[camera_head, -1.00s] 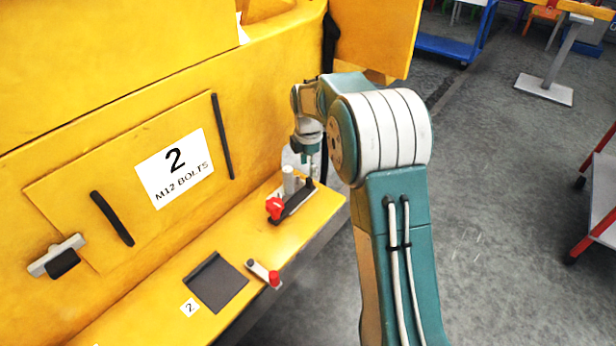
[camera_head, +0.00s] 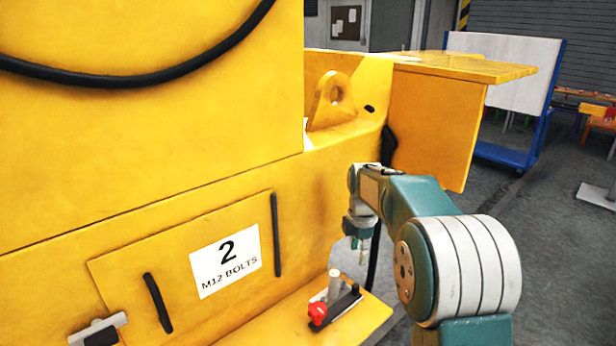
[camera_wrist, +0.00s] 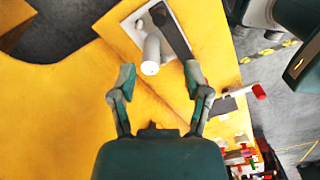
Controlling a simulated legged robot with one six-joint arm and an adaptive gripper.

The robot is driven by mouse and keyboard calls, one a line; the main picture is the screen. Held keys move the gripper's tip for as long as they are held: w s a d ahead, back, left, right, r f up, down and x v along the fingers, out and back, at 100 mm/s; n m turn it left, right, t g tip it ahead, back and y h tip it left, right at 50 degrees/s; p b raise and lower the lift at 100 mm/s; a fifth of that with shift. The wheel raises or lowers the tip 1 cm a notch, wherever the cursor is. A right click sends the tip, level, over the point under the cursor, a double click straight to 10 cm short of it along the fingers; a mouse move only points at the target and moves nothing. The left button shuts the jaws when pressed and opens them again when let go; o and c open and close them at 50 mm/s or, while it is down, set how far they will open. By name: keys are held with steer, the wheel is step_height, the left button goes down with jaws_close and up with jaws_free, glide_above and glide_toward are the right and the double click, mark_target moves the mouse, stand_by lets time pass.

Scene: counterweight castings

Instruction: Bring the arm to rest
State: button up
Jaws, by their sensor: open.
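My gripper (camera_wrist: 160,80) is open, with its two fingers apart and nothing between them in the wrist view. In the head view my gripper (camera_head: 364,245) hangs at the end of my bent arm, above and slightly right of a clamp-like fixture (camera_head: 335,303) on the yellow ledge. The fixture has a white cylinder, a black bar and a red tip. The wrist view shows its white cylinder (camera_wrist: 151,55) and black bar (camera_wrist: 172,32) just beyond the fingertips. I cannot tell the exact gap to it.
A yellow panel labelled "2 M12 BOLTS" (camera_head: 226,260) with black handles stands at left. A yellow plate (camera_head: 435,125) juts out behind my arm. A blue-framed cart (camera_head: 505,155) stands farther back. Grey floor (camera_head: 560,260) at right is open.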

steer(key=s+a+r+m+t, duration=0.1)
steer(key=s+r+m, duration=0.4)
steer(key=s, duration=0.3)
steer(key=s+a+r+m+t, duration=0.1)
steer(key=s+r+m+t, duration=0.1)
steer(key=s+r+m, duration=0.45)
steer(key=s+f+m+t, duration=0.2)
steer(key=s+m, duration=0.6)
steer(key=s, duration=1)
step_height(320, 180, down, 2)
steer(key=shift+s+a, duration=0.2)
steer(key=shift+a, duration=0.15)
